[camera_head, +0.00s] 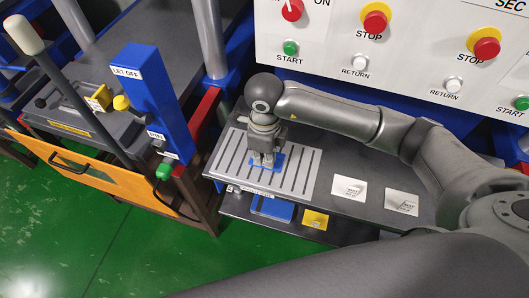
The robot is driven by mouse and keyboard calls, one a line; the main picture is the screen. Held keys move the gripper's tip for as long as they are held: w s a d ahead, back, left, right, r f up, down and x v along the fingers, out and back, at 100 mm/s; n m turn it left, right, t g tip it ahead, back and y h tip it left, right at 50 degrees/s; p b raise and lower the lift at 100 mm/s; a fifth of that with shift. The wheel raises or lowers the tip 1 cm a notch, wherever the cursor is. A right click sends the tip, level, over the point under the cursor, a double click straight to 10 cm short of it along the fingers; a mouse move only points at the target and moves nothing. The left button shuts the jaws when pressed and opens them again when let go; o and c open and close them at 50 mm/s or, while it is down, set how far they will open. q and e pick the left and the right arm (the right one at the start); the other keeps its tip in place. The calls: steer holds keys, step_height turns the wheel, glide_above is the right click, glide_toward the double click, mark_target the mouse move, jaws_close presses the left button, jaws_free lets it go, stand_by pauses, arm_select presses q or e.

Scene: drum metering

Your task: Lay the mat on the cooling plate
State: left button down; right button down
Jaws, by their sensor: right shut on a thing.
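The cooling plate looks to be the light grey slotted plate (302,174) on the dark table below the wall panel. My right gripper (264,161) points down over the middle of this plate. It is shut on a small blue piece (279,163), which seems to be the mat. The blue piece is at or just above the slots; I cannot tell whether it touches them. The gripper hides part of it. My left gripper is not in view.
Two white labelled cards (348,190) lie on the table right of the plate. A lower shelf holds a blue item (273,208) and a yellow card (315,219). A blue post (155,100) and a lever (62,78) stand left. The panel (400,45) with buttons rises behind.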

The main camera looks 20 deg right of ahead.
steer(key=shift+f, duration=0.1)
steer(key=shift+f+b, duration=0.15)
steer(key=shift+b, duration=0.15)
steer(key=c, duration=1.6)
jaws_free()
steer(key=shift+r+p, duration=0.3)
steer(key=shift+p, duration=0.05)
steer(key=shift+r+b, duration=1.25)
steer(key=shift+r, duration=4.7)
